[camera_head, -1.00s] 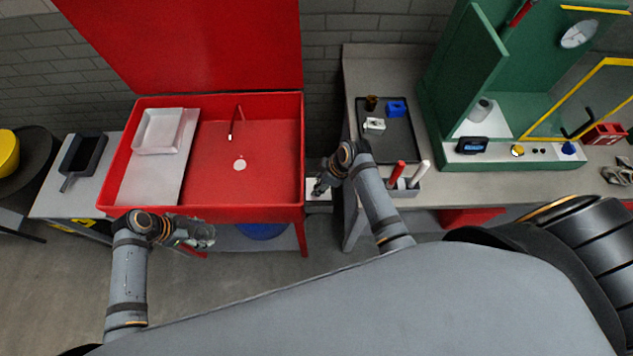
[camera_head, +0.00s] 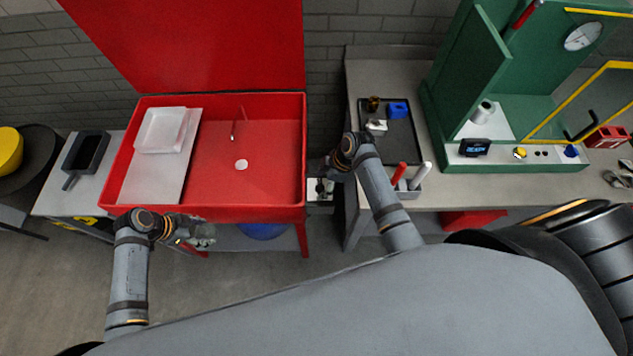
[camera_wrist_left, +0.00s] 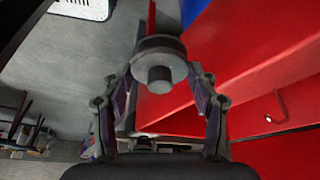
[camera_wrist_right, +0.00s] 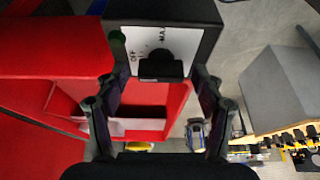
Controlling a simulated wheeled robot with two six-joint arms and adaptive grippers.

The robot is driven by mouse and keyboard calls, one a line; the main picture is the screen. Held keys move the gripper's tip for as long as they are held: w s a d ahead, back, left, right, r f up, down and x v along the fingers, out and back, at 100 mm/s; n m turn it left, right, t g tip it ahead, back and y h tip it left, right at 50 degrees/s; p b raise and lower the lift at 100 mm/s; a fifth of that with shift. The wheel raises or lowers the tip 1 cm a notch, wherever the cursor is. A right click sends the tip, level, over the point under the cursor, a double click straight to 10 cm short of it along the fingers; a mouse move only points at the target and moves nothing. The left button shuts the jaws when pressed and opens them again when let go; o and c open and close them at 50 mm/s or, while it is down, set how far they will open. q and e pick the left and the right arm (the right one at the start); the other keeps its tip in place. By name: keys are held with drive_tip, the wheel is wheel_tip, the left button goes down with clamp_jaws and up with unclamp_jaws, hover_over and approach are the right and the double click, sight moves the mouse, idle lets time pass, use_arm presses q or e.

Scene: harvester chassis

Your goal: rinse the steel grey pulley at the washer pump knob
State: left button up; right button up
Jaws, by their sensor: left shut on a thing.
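My left gripper (camera_wrist_left: 160,85) is shut on the steel grey pulley (camera_wrist_left: 160,58), a round disc with a central hub. In the head view my left gripper (camera_head: 190,236) is just outside the front wall of the red wash basin (camera_head: 250,213), with the pulley low beside it. The washer pump knob (camera_wrist_right: 162,66) is dark and sits on a white plate marked OFF and MAX, on a black box. My right gripper (camera_wrist_right: 158,85) is open, its fingers on either side of the knob. I cannot tell whether they touch it. The thin spout (camera_head: 234,128) stands over the basin.
The right bench holds a dark tray (camera_head: 400,146) with small parts, a holder (camera_head: 409,191) with red and white handles, and a green cabinet (camera_head: 458,85).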

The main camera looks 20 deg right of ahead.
drive_tip(key=v, duration=1.2)
idle(0.4)
